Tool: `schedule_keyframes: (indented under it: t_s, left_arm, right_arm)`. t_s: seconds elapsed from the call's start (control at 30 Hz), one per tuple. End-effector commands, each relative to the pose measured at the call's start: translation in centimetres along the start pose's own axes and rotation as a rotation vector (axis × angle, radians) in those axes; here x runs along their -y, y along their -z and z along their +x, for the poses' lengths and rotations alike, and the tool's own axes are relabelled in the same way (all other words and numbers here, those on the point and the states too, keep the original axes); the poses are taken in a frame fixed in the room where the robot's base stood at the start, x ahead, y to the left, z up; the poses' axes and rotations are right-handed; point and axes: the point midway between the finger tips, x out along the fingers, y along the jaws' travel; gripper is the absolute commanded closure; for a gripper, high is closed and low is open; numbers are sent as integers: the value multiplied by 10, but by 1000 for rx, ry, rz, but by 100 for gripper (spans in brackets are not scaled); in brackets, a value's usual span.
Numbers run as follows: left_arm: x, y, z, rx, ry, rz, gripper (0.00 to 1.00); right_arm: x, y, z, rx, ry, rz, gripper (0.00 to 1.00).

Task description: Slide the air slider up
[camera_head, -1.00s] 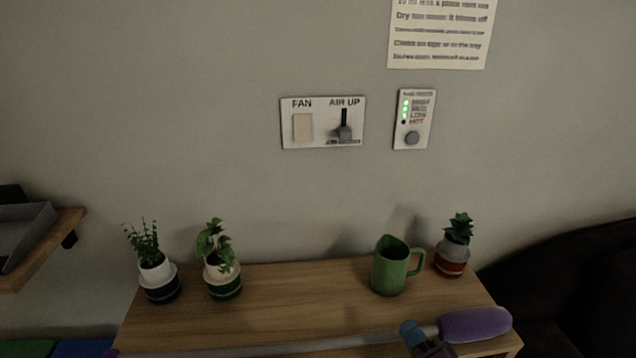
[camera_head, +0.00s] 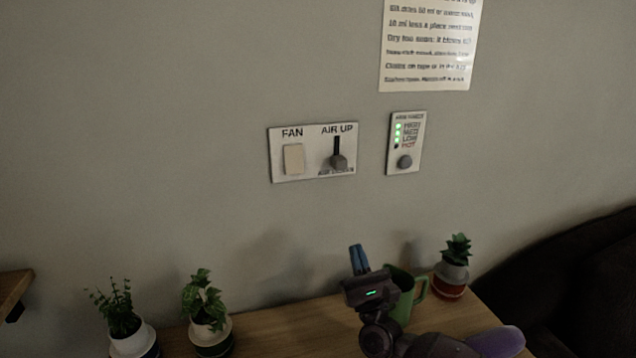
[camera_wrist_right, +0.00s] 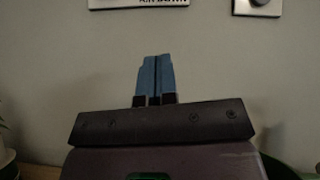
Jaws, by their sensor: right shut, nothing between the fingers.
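The air slider (camera_head: 338,161) is a dark knob at the bottom of a vertical slot on a white wall plate (camera_head: 314,173), under the label "AIR UP". A beige fan switch (camera_head: 294,158) sits left of it on the same plate. My right gripper (camera_head: 358,247) has blue fingers pressed together and pointing up. It is below the plate and slightly right of the slider, touching nothing. In the right wrist view the shut fingers (camera_wrist_right: 155,60) point toward the plate's lower edge (camera_wrist_right: 139,4), and the knob is out of frame. My left gripper is not in view.
A panel with green lights and a round knob (camera_head: 404,161) is right of the plate, below a paper notice (camera_head: 428,50). On the wooden shelf (camera_head: 280,325) stand potted plants (camera_head: 207,312) and a green mug (camera_head: 419,290), partly behind my right gripper. The wall around the plate is clear.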

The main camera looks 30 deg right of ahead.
Motion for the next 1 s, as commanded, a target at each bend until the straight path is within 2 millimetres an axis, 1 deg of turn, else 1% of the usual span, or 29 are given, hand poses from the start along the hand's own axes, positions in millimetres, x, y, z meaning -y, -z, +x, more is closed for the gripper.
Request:
schedule_keyframes:
  t_s: [0.1, 0.23, 0.6, 0.7, 0.77, 0.87, 1.0]
  left_arm:
    - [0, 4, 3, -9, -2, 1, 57]
    - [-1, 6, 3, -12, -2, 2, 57]
    - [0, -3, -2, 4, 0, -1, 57]
    - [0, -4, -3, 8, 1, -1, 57]
    - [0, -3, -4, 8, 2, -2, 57]
    - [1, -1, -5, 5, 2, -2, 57]
    - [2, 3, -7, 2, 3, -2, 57]
  right_arm:
    - [7, 0, 8, 20, 33, 81, 100]
    - [10, -1, 13, 33, 53, 128, 100]
    - [11, -1, 14, 35, 57, 139, 100]
    - [11, -2, 18, 36, 57, 138, 100]
    - [12, -2, 22, 37, 57, 138, 100]
    - [12, -4, 35, 40, 57, 138, 100]
    - [14, -5, 60, 40, 57, 137, 100]
